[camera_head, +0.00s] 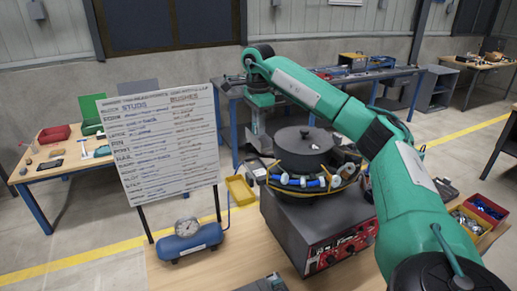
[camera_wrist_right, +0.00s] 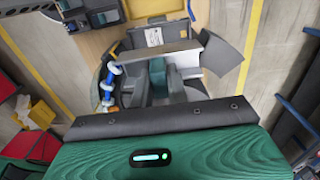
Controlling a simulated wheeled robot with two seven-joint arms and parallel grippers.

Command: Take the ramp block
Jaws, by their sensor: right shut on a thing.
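My right arm comes in from the right and reaches over to the far side of the bowl feeder (camera_head: 305,152). Its gripper (camera_head: 260,143) points down there, small and partly hidden in the head view. In the right wrist view the gripper (camera_wrist_right: 158,85) is shut, with a small teal piece (camera_wrist_right: 157,68) between dark grey parts. I take the held thing to be the ramp block, but its outline is hard to tell from the fingers. The feeder's blue and white edge also shows in the right wrist view (camera_wrist_right: 111,76). My left gripper is not in view.
A whiteboard with handwriting (camera_head: 160,145) stands left of the feeder. A blue air tank with a gauge (camera_head: 189,240) and a yellow tray (camera_head: 240,190) are nearby. A red-panelled control box (camera_head: 340,250) sits under the bowl. Red and yellow bins (camera_head: 484,208) stand at the right.

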